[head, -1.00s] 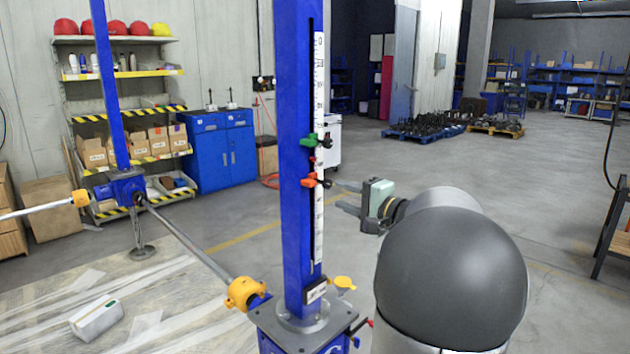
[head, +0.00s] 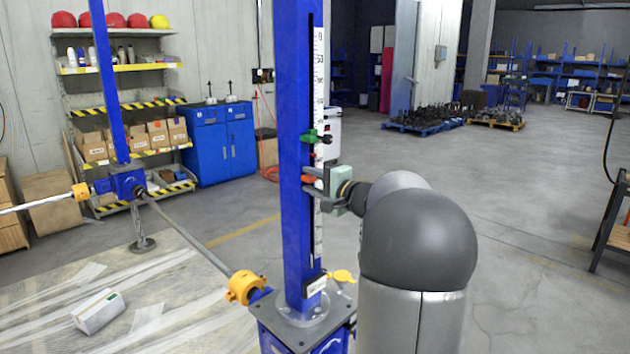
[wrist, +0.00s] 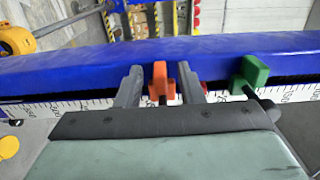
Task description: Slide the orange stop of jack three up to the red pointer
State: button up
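The orange stop (head: 308,179) sits on the slot of the blue column, below the green stop (head: 310,137). A small red pointer (head: 312,155) shows between them. My gripper (head: 316,182) is at the orange stop, one finger above it and one below. In the wrist view, my gripper (wrist: 160,87) is open, with the orange stop (wrist: 159,82) between its fingers and a narrow gap on each side. A bit of red shows beside the right finger, mostly hidden. The green stop (wrist: 250,76) is farther right there.
The blue column (head: 290,230) stands on a base plate, with a white scale (head: 319,70) along its slot. A yellow tag (head: 342,275) sticks out low on the right. A yellow coupling (head: 245,287) and shaft lie to the left. Floor right of my arm is clear.

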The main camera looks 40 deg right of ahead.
aim_at(302, 164)
jog(key=shift+c, duration=0.3)
grip_shut()
jog(key=shift+r, duration=0.2)
jog(key=shift+r+p, duration=0.4)
jog(key=shift+r, duration=1.3)
jog(key=shift+o, duration=0.5)
grip_release()
jog(key=shift+f, duration=0.1)
jog(key=shift+f, duration=0.1)
